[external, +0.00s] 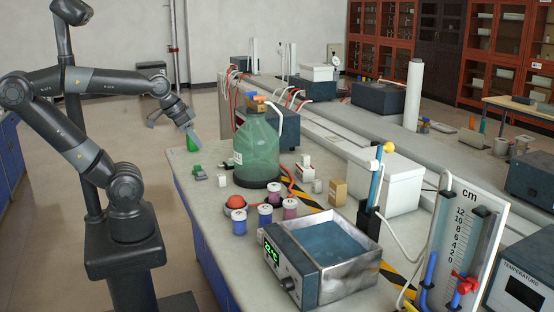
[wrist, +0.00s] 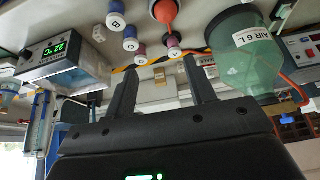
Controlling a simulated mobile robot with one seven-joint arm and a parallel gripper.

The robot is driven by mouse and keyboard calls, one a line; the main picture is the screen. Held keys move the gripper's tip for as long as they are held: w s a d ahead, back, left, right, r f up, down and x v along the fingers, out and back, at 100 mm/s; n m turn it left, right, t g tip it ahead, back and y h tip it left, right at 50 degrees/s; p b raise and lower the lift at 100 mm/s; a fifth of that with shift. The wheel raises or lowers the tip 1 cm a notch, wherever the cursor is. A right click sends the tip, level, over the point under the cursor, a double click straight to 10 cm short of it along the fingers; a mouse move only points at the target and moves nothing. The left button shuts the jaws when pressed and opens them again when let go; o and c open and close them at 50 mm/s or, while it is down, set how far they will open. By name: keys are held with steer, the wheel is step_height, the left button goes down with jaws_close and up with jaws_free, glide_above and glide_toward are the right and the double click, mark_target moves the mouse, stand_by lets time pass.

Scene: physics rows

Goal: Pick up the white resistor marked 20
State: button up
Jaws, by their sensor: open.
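Several small white block-like pieces stand on the bench right of the big green bottle. One is an upper white block (external: 306,160), one a lower white block (external: 308,173), and one a small pale piece (external: 317,186). In the wrist view, white blocks (wrist: 206,60) show beyond the right finger. No marking 20 is legible, so I cannot tell which is the resistor. My gripper (external: 171,128) is raised near the bench's far left corner, left of the bottle and apart from the blocks. Its two fingers (wrist: 160,66) are spread and empty.
The green bottle (external: 257,150) stands between my gripper and the white blocks. A tan box (external: 338,192), a red-topped round item (external: 236,202), lettered jars (external: 265,215) and a water bath (external: 335,250) crowd the bench. The near-left bench strip is clear.

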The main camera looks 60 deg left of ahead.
steer(key=shift+o, duration=0.5)
steer(key=g, duration=0.1)
glide_above(316, 181)
steer(key=s, duration=0.6)
step_height(316, 181, down, 17)
steer(key=x, duration=0.7)
steer(key=shift+w+d+r, duration=0.1)
steer(key=shift+w+d, duration=0.25)
steer(key=shift+w+a+x, duration=0.1)
steer(key=shift+w+x, duration=0.05)
steer(key=shift+x, duration=0.85)
steer(key=shift+w+a+x, duration=0.15)
steer(key=shift+x, duration=0.85)
steer(key=shift+w+a+x, duration=0.1)
steer(key=shift+x, duration=0.9)
steer(key=shift+r, duration=0.2)
steer(key=shift+c, duration=0.3)
